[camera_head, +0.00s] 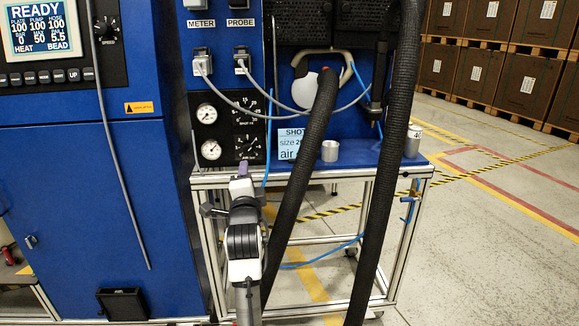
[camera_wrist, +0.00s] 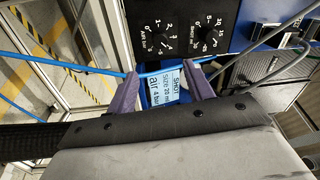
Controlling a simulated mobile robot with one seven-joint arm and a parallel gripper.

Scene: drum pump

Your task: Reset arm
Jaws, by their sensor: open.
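My gripper (camera_head: 243,170) is in front of the blue bench in the head view, left of the thick black hose (camera_head: 305,150). Its two purple fingers stand apart in the wrist view, where my gripper (camera_wrist: 160,86) is open with nothing held between them. A light-blue note (camera_head: 293,143) reading "SHOT size, air" shows beyond the fingers, and the note (camera_wrist: 164,86) appears in the gap between them in the wrist view. A thin blue hose (camera_wrist: 70,66) runs across behind the fingers. The head view shows only a narrow end-on view of the fingers.
A blue machine (camera_head: 80,190) with a "READY" display stands left. Gauges (camera_head: 208,113) and dials are on the bench panel. A metal cup (camera_head: 330,151) and a can (camera_head: 413,140) stand on the bench top. A second thick black hose (camera_head: 388,190) hangs right. Open floor lies further right.

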